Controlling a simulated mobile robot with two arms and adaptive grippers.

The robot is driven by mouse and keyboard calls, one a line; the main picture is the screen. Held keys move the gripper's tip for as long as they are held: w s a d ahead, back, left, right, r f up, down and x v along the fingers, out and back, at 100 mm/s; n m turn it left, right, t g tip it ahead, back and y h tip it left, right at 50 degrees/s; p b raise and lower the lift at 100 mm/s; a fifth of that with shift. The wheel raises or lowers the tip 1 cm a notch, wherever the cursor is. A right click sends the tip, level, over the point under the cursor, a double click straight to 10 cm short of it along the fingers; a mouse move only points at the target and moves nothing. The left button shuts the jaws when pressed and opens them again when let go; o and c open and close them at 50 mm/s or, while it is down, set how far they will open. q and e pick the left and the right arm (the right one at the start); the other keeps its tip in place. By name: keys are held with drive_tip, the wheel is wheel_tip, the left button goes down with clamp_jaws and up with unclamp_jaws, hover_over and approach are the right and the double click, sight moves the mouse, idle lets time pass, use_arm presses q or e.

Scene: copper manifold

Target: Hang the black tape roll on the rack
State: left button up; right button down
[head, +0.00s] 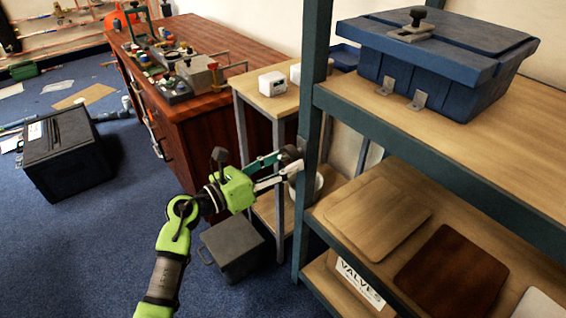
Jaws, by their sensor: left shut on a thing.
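The black tape roll (289,154) is a small dark shape at the fingertips of my left gripper (284,163). My left gripper comes in from the lower left and is shut on the roll. The roll is close beside the blue-green upright post of the rack (311,130) in the head view. I cannot tell whether it touches the post, and no hook is clearly visible there. My right gripper is not in view.
A blue lidded bin (435,85) stands on the rack's upper shelf, with boards (376,218) below. A red-brown workbench (200,110) with tools stands behind. A grey box (232,248) and a black case (65,150) are on the blue floor, mostly clear at left.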

use_arm(q)
drive_tip(key=o, duration=1.2)
drive_tip(key=shift+v, duration=6)
